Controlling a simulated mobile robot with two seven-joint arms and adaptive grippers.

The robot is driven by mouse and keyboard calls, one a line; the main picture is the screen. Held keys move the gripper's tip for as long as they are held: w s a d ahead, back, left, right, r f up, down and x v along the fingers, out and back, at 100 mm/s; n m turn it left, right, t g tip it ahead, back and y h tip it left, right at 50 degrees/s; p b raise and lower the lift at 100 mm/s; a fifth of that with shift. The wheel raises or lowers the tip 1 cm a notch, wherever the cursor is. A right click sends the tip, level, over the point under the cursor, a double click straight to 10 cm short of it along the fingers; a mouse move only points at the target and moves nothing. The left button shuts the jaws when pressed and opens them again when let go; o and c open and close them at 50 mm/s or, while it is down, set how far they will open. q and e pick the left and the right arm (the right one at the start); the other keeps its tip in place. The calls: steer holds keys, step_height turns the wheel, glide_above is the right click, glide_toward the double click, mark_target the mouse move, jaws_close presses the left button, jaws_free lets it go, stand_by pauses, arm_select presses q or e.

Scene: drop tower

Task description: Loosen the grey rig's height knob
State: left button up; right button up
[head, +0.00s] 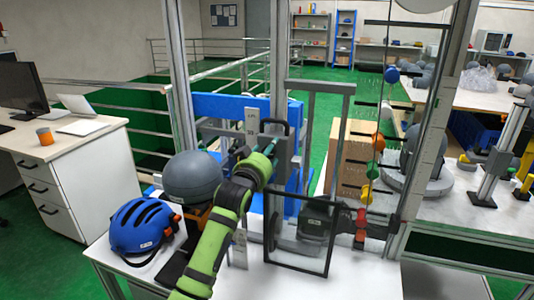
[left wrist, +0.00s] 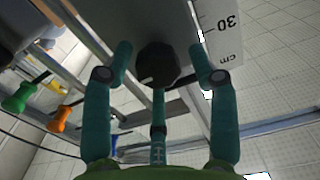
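The grey rig's upright post (head: 281,70) stands near the middle of the head view, with a white scale (head: 252,122) beside it. My left gripper (left wrist: 162,66) is open, with one teal finger on each side of the knob and a visible gap on both sides. In the head view my left gripper (head: 268,150) is at the rig and the knob cannot be made out. My right gripper is not in view.
A dark-framed panel (head: 298,270) stands in front of the rig's base.

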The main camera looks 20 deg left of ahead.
arm_select(q)
steer(key=shift+r, duration=0.1)
steer(key=c, duration=0.6)
